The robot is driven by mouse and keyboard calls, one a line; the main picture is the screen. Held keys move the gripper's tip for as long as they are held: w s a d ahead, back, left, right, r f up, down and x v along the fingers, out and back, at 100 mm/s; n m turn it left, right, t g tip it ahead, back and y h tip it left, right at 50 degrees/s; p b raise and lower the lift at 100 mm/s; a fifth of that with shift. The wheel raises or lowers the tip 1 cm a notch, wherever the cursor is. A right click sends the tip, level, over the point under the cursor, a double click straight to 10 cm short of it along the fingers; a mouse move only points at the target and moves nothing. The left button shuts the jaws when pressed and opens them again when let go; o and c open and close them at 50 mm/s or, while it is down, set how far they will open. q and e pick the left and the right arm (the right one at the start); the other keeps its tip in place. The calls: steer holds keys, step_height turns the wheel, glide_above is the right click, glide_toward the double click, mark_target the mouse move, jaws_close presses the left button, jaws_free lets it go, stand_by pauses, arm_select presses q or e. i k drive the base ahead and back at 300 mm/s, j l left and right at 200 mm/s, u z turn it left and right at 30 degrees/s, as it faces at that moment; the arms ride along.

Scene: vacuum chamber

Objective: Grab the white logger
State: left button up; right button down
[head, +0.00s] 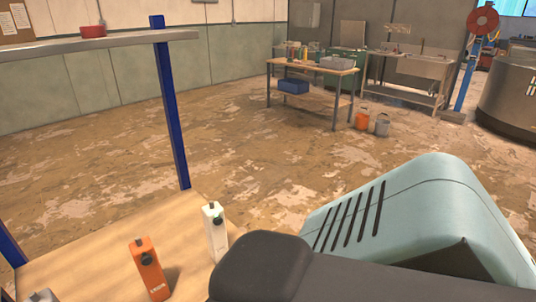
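The white logger (215,232) stands upright on a wooden bench top (95,262) at the lower left of the head view. It is a slim white block with a dark round knob on its front and a small dark part on top. It is close to the bench's right edge. An orange device (149,268) of similar shape stands upright to its left and nearer to me, with a gap between them. Neither of my grippers shows in the head view, and nothing is seen touching the logger.
A blue post (170,110) rises behind the bench and carries a grey upper shelf (110,41) with a red item (93,31). A grey item (42,296) is cut off at the lower left. Open floor lies beyond, with a worktable (320,68) farther back.

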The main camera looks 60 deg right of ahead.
mark_target(217, 237)
steer(key=z, duration=1.55)
steer(key=l, duration=0.2)
